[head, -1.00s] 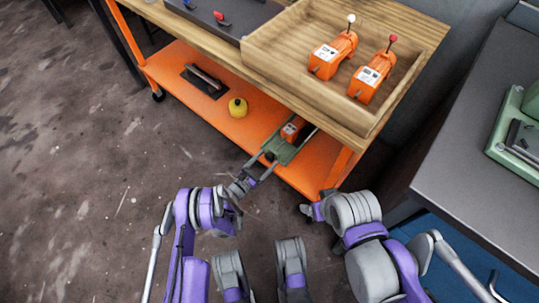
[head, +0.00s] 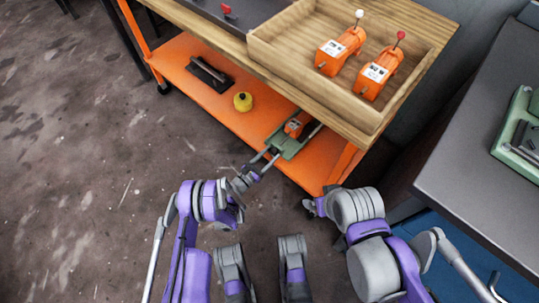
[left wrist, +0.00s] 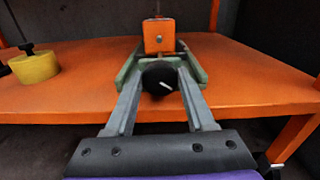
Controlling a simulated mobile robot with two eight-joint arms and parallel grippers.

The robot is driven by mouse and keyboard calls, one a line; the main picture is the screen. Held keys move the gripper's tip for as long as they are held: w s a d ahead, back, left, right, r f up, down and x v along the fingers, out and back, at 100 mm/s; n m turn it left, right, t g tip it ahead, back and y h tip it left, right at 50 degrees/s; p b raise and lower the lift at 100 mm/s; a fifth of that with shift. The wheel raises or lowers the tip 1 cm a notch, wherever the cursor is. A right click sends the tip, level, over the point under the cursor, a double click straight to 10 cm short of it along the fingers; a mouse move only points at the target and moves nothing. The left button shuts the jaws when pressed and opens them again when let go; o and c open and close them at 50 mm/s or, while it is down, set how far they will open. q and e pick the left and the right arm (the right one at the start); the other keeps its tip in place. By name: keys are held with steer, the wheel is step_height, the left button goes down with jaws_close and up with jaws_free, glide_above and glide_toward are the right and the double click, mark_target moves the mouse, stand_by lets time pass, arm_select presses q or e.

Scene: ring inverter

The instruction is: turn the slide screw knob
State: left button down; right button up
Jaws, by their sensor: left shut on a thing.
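The slide unit (head: 298,144) is a green base on the orange lower shelf, with an orange block (left wrist: 159,37) on it. Its round black screw knob (left wrist: 160,78) faces me at the front of the base and bears a white mark pointing right and slightly down. My left gripper (head: 268,158) reaches the unit from the front. In the left wrist view its two grey fingers pass either side of the knob and are shut on it.
A yellow round object (head: 242,102) and a dark block with a grey bar (head: 209,74) lie on the shelf to the left. Above, a wooden tray (head: 270,59) holds orange units with levers. A grey table (head: 472,150) stands at right. The floor at left is clear.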

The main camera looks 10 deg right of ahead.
arm_select(q)
steer(key=shift+w+n, duration=0.1)
steer(key=shift+n, duration=3.2)
steer(key=shift+c, duration=1.2)
jaws_free()
steer(key=shift+a, duration=0.1)
